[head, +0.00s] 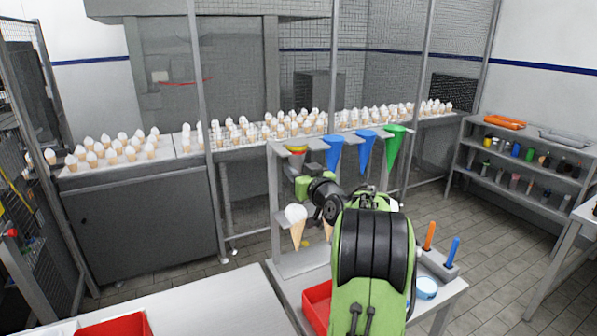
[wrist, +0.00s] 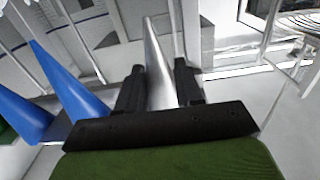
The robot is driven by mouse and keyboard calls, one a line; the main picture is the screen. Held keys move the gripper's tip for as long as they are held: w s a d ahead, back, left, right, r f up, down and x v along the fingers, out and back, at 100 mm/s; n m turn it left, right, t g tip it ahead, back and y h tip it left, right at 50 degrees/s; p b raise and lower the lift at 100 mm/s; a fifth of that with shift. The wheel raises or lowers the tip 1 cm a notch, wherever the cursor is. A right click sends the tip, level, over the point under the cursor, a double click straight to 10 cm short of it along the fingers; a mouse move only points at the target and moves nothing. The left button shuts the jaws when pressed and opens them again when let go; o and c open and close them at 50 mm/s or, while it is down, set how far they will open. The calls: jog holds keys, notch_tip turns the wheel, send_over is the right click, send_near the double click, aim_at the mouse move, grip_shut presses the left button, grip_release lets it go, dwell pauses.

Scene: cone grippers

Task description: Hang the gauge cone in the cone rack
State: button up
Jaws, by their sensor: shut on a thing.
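A narrow silver-grey cone, which I take for the gauge cone, stands between the fingers of my gripper in the wrist view (wrist: 159,88). The gripper (wrist: 160,70) is shut on it. In the head view a yellow and red banded rim (head: 297,148) shows at the left end of the cone rack (head: 275,190), just above my gripper. It seems to be the top of the held cone. Blue cones (head: 366,146) and a green cone (head: 394,146) hang point down to the right.
Ice-cream cones (head: 296,226) stand lower on the rack's front. A red bin (head: 317,303), an orange stick (head: 429,236) and a blue stick (head: 453,251) are on the bench below. Rows of ice-cream cones (head: 120,148) fill the back counter.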

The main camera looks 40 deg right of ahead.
jog(key=shift+f+b, duration=0.25)
jog(key=shift+b, duration=0.1)
dwell(0.4)
jog(key=o, duration=1.1)
jog(key=shift+c, duration=0.2)
jog(key=shift+o, duration=0.4)
jog(key=shift+o, duration=1.2)
